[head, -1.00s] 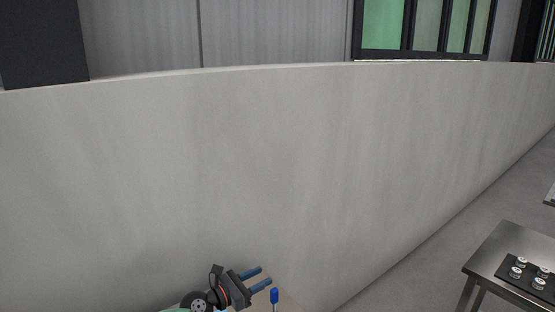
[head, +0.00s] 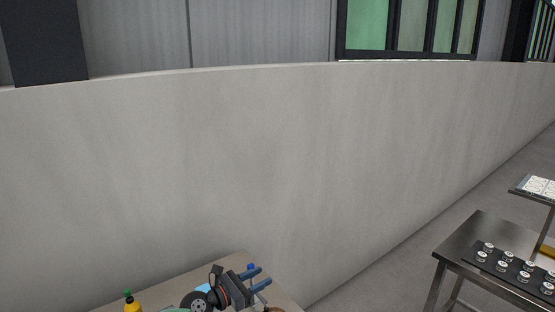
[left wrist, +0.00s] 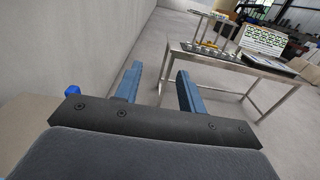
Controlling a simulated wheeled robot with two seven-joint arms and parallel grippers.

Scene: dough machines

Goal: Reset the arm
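My left gripper (head: 257,278) shows at the bottom of the head view, above a tan table. Its two blue fingers are spread apart with nothing between them. The left wrist view also shows my left gripper (left wrist: 162,90), open and empty, pointing out over the floor toward a metal table. My right gripper is not in either view.
A tan table (head: 235,262) lies under my left gripper, with a yellow bottle with a green cap (head: 131,303) on it. A long grey wall (head: 250,170) stands behind. A metal table (head: 472,234) with a black tray of small round items (head: 512,273) stands at right.

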